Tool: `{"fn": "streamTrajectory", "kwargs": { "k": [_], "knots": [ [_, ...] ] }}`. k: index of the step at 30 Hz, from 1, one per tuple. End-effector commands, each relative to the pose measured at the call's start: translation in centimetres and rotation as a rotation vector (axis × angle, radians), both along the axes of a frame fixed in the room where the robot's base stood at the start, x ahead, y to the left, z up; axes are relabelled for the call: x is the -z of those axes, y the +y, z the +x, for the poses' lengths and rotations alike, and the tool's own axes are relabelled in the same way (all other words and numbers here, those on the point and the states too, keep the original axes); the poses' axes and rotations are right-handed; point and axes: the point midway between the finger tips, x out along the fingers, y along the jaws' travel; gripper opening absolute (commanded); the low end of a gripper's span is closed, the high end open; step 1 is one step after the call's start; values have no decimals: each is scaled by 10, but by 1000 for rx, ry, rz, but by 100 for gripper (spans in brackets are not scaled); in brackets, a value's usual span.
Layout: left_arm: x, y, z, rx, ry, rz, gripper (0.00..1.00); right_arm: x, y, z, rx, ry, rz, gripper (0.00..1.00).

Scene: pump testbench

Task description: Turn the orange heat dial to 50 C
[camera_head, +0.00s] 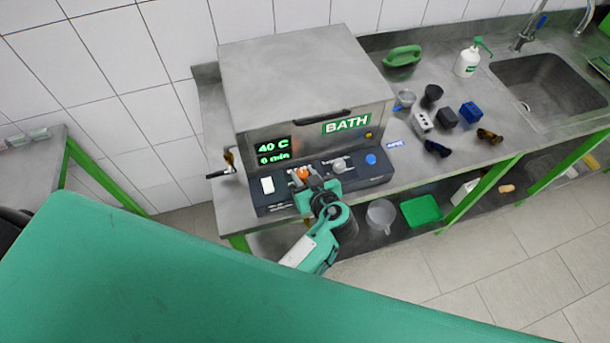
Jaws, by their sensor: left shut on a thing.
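The grey bath unit (296,80) stands on the steel bench with a green BATH label. Its display (273,152) reads 40 C and 6 min in green. The orange heat dial (304,173) is on the dark front panel, left of a grey knob (339,166). My left gripper (305,178) is at the panel, shut on the orange dial, its fingers partly covering it. My right gripper is not in view.
A white switch (268,185) and a blue button (371,159) flank the dials closely.

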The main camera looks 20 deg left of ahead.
Motion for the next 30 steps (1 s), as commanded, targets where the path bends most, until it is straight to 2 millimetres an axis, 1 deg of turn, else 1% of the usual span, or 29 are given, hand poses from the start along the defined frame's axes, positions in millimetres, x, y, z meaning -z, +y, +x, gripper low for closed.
{"fn": "streamTrajectory", "kwargs": {
  "k": [5, 14, 24, 30],
  "knots": [
    [1, 3, -1, 85, -2, 2, 7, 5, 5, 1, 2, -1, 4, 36],
    [-1, 7, -3, 330, -3, 4, 7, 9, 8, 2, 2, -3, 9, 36],
    [-4, 10, -3, 600, -2, 5, 7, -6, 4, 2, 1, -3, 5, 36],
    [-4, 11, -3, 705, -2, 5, 7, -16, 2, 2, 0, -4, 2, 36]
  ]
}}
